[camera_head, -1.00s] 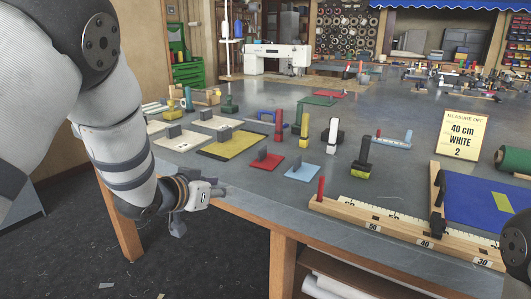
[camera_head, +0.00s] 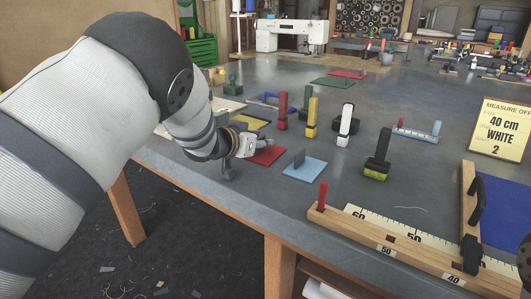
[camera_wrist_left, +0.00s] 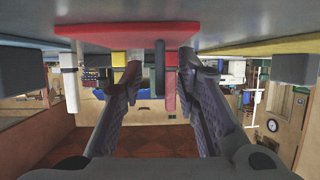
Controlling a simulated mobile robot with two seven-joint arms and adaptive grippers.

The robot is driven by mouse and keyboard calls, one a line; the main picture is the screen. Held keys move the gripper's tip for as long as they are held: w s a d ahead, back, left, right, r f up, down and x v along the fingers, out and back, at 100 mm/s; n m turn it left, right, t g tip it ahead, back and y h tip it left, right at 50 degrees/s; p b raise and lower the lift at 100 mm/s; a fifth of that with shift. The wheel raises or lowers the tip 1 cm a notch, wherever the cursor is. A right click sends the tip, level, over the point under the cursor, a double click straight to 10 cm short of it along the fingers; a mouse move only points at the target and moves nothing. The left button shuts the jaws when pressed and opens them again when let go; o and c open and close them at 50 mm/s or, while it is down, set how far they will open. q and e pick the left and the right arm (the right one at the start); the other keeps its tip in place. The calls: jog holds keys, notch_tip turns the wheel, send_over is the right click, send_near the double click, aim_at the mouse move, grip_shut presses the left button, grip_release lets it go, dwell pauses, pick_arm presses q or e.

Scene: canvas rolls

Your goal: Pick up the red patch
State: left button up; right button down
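The red patch (camera_head: 270,157) lies flat on the grey table near its front-left edge, partly covered by my left gripper. It also shows in the left wrist view (camera_wrist_left: 125,34), where the picture is upside down, with its dark upright tab (camera_wrist_left: 160,66) in the gap between my fingers. My left gripper (camera_head: 247,156) is open at the patch's left side, low near the table edge; it also shows in the wrist view (camera_wrist_left: 163,66). Its fingers appear apart from the tab, though I cannot tell how far the tab is between them. My right gripper is not visible.
A light-blue patch (camera_head: 304,169) with a grey tab lies just right of the red one. A yellow patch (camera_head: 252,123) lies behind my left wrist. Coloured upright handles (camera_head: 312,112) stand farther back. A wooden measuring rail (camera_head: 395,248) runs along the front right.

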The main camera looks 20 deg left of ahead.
pick_arm(q)
jog(key=shift+w+r, duration=0.1)
jog(key=shift+w, duration=0.05)
grip_shut()
jog(key=shift+r, duration=0.1)
